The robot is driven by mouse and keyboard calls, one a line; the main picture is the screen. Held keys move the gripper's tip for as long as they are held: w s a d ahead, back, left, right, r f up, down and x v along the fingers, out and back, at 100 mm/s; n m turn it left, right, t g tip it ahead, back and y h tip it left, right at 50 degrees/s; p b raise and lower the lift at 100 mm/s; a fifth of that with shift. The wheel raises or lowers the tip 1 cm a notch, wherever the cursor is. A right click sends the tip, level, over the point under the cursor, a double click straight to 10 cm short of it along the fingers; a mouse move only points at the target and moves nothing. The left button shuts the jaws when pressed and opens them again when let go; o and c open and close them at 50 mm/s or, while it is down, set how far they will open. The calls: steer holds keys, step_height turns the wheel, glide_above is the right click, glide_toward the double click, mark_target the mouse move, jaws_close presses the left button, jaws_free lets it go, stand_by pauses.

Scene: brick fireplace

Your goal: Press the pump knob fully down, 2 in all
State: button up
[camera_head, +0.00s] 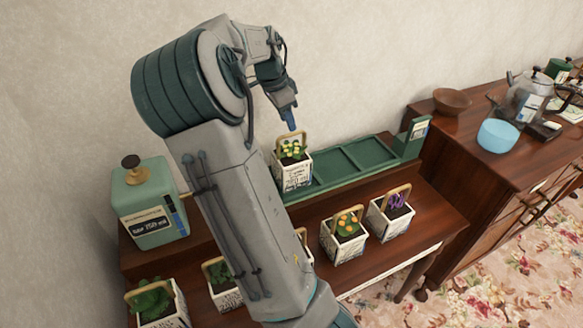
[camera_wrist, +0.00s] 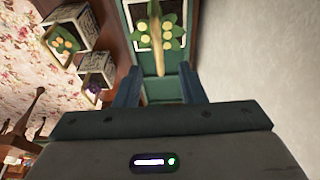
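The pump knob (camera_head: 131,162) is a dark brown knob on a short stem atop a green box-shaped dispenser (camera_head: 152,203) at the left of the wooden stand. It stands up clear of the lid. My gripper (camera_head: 290,118) is far to the right of it, pointing down just above a white pot with yellow flowers (camera_head: 293,165). In the wrist view my gripper (camera_wrist: 160,82) has its two fingers apart, with the pot's wooden handle (camera_wrist: 156,45) showing between them and gaps on both sides. The dispenser is not in the wrist view.
The flowered pot stands at the left end of a green compartmented tray (camera_head: 365,153); the other visible compartments are empty. Several handled plant pots (camera_head: 343,236) line the lower front shelf. A sideboard at right holds a wooden bowl (camera_head: 452,101), blue bowl (camera_head: 497,135) and kettle (camera_head: 526,95).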

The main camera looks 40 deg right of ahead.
glide_above(293, 154)
step_height(293, 154, down, 8)
jaws_close()
stand_by(0.4)
steer(key=shift+r, duration=0.1)
stand_by(1.2)
